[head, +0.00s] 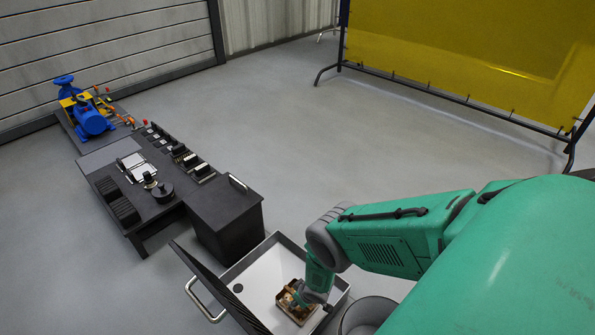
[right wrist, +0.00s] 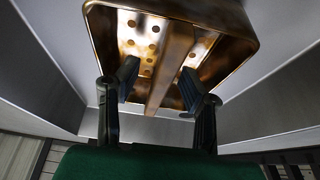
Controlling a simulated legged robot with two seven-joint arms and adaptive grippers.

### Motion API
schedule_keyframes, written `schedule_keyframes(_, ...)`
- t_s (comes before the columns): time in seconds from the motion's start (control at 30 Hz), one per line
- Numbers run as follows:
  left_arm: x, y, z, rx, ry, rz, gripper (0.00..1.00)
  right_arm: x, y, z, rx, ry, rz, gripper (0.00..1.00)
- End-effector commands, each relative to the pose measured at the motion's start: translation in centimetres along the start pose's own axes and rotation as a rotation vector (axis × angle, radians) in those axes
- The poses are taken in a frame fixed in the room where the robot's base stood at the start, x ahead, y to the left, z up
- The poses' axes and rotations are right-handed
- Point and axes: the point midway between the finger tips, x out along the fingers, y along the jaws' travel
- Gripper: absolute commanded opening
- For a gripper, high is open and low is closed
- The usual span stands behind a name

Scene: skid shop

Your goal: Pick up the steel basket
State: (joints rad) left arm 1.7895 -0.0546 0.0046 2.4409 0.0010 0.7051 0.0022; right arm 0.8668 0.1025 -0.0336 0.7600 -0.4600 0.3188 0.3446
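The steel basket (head: 284,301) is a small, brownish, shallow tray inside an open light-lined bin (head: 245,268). In the right wrist view the basket (right wrist: 238,50) looks coppery, with a perforated bottom and a central bar (right wrist: 172,68) across it. My right gripper (right wrist: 160,88) is open, its two dark fingers apart on either side of the bar, with visible gaps. I cannot tell how deep the fingertips reach. In the head view my right arm comes down over the basket and hides part of it. My left gripper is in neither view.
The bin's lid (head: 215,290) stands open at the left with a metal handle. A dark bench (head: 225,205) with several small parts adjoins the bin. A round grey container (head: 367,312) stands to its right. A yellow screen (head: 470,50) is behind, with clear floor between.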

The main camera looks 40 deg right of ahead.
Motion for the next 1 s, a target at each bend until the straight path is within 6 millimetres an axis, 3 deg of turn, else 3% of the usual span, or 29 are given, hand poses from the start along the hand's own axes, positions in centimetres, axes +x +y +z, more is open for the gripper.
schedule_keyframes(0.2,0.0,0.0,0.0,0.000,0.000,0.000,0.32,0.0,0.0,0.0,0.000,0.000,0.000,0.36)
schedule_keyframes(0.23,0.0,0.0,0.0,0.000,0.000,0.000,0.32,0.0,0.0,0.0,0.000,0.000,0.000,0.29)
schedule_keyframes(0.3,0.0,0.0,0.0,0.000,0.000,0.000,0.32,0.0,0.0,0.0,0.000,0.000,0.000,0.05)
schedule_keyframes(0.33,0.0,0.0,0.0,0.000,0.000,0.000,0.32,0.0,0.0,0.0,0.000,0.000,0.000,0.00)
schedule_keyframes(0.8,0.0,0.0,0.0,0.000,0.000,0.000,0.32,-0.4,0.0,-0.3,-0.002,0.001,0.000,0.00)
schedule_keyframes(1.0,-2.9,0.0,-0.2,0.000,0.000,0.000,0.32,-4.2,0.1,-1.9,0.000,0.000,0.001,0.00)
